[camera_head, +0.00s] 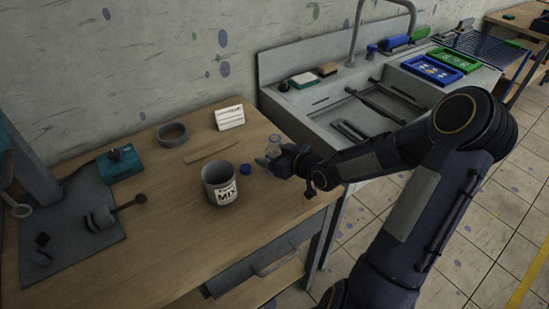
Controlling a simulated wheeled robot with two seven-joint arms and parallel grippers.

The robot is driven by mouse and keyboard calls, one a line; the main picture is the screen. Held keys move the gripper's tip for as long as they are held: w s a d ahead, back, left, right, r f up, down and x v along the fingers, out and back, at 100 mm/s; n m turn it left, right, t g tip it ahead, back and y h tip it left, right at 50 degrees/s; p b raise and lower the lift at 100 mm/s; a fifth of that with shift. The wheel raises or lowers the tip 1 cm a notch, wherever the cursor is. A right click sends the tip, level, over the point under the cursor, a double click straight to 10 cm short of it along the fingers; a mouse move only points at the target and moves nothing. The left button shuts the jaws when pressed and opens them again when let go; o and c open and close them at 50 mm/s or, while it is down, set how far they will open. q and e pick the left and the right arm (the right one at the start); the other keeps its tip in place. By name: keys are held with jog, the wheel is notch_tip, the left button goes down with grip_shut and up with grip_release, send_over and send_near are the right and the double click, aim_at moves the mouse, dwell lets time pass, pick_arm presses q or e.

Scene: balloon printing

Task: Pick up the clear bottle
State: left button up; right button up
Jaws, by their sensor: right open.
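The clear bottle (274,145) is at the right edge of the wooden table, next to the sink. Its see-through top shows just above my right gripper, and part of it is hidden behind the gripper. My right gripper (268,161) reaches in from the right and is open at the bottle, at mid-height. I cannot tell whether the fingers touch it. My left gripper is not in view.
A grey can marked MIX (219,186) and a small blue cap (246,169) stand left of my right gripper. A grey ring bowl (172,134) and white card (229,118) are behind. The sink (335,100) adjoins the table.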

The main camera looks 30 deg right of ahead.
jog(key=shift+x, duration=0.8)
jog(key=c, duration=1.1)
jog(key=shift+r, duration=0.15)
jog(key=shift+d+r, duration=0.1)
jog(key=shift+r, duration=0.55)
jog(key=s+r+p, duration=0.1)
jog(key=r, duration=0.1)
jog(key=s+r+p, duration=0.1)
jog(key=s+r, duration=0.1)
jog(key=r, duration=0.1)
jog(key=s+r+p, duration=0.2)
jog(key=r, duration=0.1)
jog(key=shift+s, duration=0.15)
jog(key=p, duration=0.3)
send_near(274, 136)
jog(key=shift+s+a+r, duration=0.2)
jog(key=shift+s+a, duration=0.1)
jog(key=shift+s, duration=0.3)
jog(key=shift+s+a+r, duration=0.2)
jog(key=shift+s+a, duration=0.05)
jog(key=shift+s, duration=0.35)
